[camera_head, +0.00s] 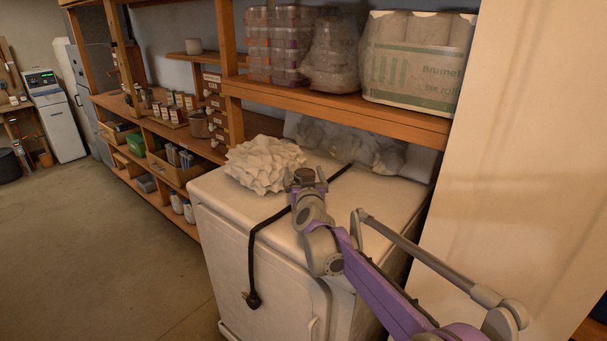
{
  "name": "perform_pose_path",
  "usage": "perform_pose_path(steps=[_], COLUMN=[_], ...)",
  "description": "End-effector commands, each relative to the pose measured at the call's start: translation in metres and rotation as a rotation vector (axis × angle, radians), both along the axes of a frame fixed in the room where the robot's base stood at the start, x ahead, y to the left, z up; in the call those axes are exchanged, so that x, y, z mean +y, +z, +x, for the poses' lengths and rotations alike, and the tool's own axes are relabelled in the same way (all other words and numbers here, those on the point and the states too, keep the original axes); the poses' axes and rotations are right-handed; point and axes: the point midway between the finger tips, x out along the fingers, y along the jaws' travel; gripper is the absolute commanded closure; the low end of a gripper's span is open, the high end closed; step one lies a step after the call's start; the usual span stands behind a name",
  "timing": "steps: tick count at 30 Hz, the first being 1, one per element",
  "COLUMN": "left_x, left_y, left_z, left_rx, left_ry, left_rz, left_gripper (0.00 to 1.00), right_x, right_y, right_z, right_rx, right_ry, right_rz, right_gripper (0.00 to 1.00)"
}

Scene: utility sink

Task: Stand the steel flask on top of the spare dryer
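The spare dryer (240,215) is a white, box-shaped machine in the middle of the head view, with its top facing up. My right arm reaches over it from the lower right. My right gripper (305,182) is over the dryer's top, its two fingers on either side of a small thing with a dark round top. This looks like the cap of the steel flask (304,174), seen from above; the flask's body is mostly hidden by the gripper. I cannot tell whether its base touches the dryer. My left gripper is not in view.
A crumpled white heap (265,164) lies on the dryer's top, left of the gripper. A black cord (252,262) crosses the top and hangs down the front. Clear bags (375,152) lie at the back under a wooden shelf (335,108). The top's right part looks clear.

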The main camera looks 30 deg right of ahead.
Motion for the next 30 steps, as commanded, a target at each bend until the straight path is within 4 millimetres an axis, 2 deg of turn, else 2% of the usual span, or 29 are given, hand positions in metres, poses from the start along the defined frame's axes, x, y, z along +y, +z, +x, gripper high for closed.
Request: perform_pose_path(steps=[5, 8, 21, 25, 30], left_x=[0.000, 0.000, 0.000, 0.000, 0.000], left_y=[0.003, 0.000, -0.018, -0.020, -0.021], left_z=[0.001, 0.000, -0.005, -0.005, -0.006], left_rx=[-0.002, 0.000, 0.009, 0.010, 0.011], left_ry=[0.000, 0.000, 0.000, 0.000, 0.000], left_rz=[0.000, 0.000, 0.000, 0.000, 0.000], left_gripper=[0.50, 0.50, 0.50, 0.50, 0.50], right_x=[0.000, 0.004, 0.036, 0.042, 0.046], right_y=[0.004, 0.003, 0.001, 0.002, 0.003], right_z=[0.000, -0.008, -0.087, -0.102, -0.110], right_rx=[-0.001, 0.000, 0.001, 0.000, 0.000], right_ry=[0.000, 0.000, 0.001, 0.000, 0.000], right_rz=[0.000, 0.000, 0.000, 0.000, 0.000], right_gripper=[0.00, 0.00, 0.00, 0.00, 0.00])
